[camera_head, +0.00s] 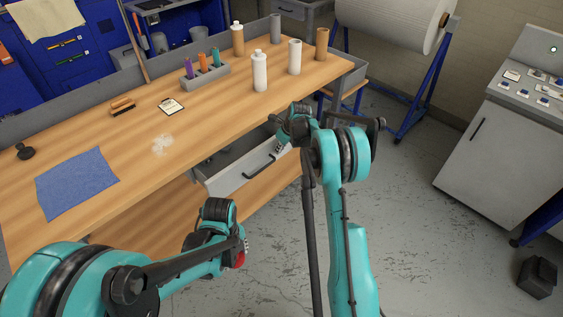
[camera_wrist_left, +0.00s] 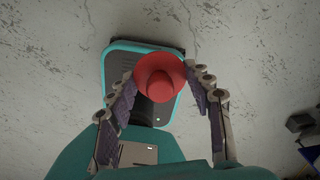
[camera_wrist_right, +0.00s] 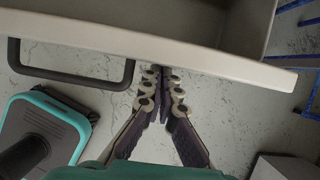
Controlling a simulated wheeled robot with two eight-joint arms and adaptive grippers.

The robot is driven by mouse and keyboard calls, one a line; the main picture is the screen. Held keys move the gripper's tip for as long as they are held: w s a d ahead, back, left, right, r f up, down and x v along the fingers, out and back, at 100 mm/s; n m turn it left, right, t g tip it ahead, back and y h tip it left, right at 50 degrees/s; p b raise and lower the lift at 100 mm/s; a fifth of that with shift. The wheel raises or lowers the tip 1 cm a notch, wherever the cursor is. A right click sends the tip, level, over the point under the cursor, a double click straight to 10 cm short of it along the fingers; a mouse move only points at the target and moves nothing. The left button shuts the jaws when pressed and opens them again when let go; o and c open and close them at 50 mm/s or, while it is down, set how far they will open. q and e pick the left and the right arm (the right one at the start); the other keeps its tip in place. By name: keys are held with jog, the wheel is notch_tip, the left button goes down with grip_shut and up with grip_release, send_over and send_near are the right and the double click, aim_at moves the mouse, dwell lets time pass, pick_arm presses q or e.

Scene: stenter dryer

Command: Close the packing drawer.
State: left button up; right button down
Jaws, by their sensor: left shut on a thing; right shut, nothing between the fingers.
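The packing drawer (camera_head: 222,182) stands pulled out under the front of the wooden workbench. Its grey front has a black bar handle (camera_head: 258,166), which also shows in the right wrist view (camera_wrist_right: 70,78). My right gripper (camera_head: 279,149) is shut and empty at the drawer front, to the right of the handle. In the right wrist view its fingertips (camera_wrist_right: 162,72) are at the lower edge of the drawer front (camera_wrist_right: 130,42); I cannot tell whether they touch. My left gripper (camera_head: 243,248) is shut on a red rounded object (camera_wrist_left: 160,78), low in front of the bench.
On the workbench (camera_head: 120,150) are a blue cloth (camera_head: 77,182), a brush (camera_head: 122,106), a label card (camera_head: 171,106), bottles and cones. A grey control cabinet (camera_head: 500,150) stands at the right. A small dark box (camera_head: 537,277) lies on the floor. Floor between is clear.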

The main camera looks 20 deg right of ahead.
pick_arm(q)
jog(key=shift+r+p, duration=0.5)
jog(key=shift+r, duration=0.1)
pick_arm(e)
jog(key=w+a, duration=0.1)
jog(key=w, duration=0.4)
jog(key=w+a, duration=0.1)
jog(key=w, duration=0.2)
jog(key=shift+a, duration=0.35)
